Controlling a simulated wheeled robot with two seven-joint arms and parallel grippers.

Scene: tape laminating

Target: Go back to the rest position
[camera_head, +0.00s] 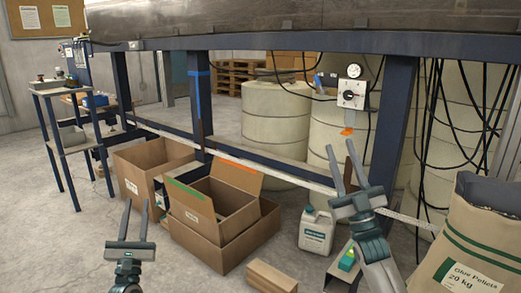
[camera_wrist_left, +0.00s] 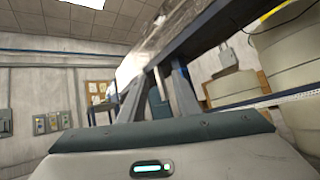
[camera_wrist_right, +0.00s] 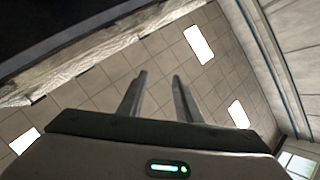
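My left gripper (camera_head: 136,219) is raised at the lower left of the head view, fingers pointing up. Its fingers are apart with nothing between them; the left wrist view also shows the empty fingers (camera_wrist_left: 155,92). My right gripper (camera_head: 344,163) is raised right of centre in the head view, in front of the blue frame. Its fingers are apart and empty, and the right wrist view shows them (camera_wrist_right: 159,95) against the ceiling. Neither gripper touches anything that I can see.
A blue steel frame (camera_head: 400,110) carries a long metal beam (camera_head: 230,27). Cardboard boxes (camera_head: 207,250), a white jug (camera_head: 316,232) and a wood block (camera_head: 272,279) stand on the floor. A pellet sack (camera_head: 475,235) is at the right. Floor at the left (camera_head: 60,245) is clear.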

